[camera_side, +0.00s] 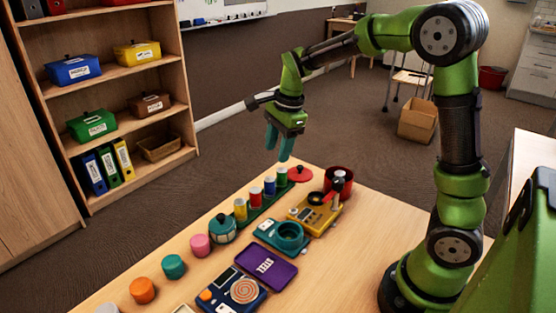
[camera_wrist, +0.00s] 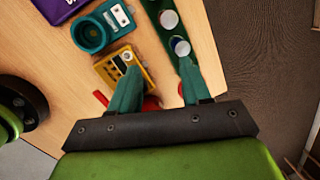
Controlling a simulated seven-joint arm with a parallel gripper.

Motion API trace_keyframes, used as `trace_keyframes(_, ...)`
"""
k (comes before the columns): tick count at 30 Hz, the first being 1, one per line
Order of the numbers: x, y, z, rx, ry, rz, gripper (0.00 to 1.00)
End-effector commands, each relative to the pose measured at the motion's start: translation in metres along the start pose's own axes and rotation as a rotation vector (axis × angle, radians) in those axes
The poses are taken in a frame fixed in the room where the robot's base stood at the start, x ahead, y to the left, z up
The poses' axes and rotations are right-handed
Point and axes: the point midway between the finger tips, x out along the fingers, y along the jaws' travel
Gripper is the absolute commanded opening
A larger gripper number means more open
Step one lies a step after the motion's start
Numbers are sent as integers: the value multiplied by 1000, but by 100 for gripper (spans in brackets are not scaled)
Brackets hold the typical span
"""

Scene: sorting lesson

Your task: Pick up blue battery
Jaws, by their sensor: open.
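The blue battery (camera_side: 269,187) stands upright in a green holder (camera_side: 254,215), between a red battery (camera_side: 255,197) and a green battery (camera_side: 281,177). In the wrist view, a white-topped cylinder with a blue edge (camera_wrist: 181,47) shows just beyond the right fingertip and appears to be the blue battery. My gripper (camera_side: 279,147) is open and empty, pointing down above the far end of the battery row. In the wrist view, my gripper (camera_wrist: 159,68) has its fingers apart, and the right finger hides part of the holder.
A yellow battery (camera_side: 240,208) stands at the near end of the row. A red disc (camera_side: 300,174), a red pot (camera_side: 338,180), a yellow device (camera_side: 315,214) and a teal device (camera_side: 283,237) are close by. A teal lidded pot (camera_side: 222,229) stands at the holder's near end.

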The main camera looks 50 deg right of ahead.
Motion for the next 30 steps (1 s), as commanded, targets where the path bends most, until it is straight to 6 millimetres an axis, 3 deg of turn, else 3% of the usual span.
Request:
trace_keyframes(3, 15, -28, -13, 381, 63, 21, 47)
trace_keyframes(6, 15, -44, -18, 661, 92, 8, 47)
trace_keyframes(12, 4, -52, -17, 1007, 88, -10, 47)
trace_keyframes(19, 22, -49, -19, 1088, 92, -6, 47)
trace_keyframes(30, 99, -46, -25, 1085, 91, -6, 47)
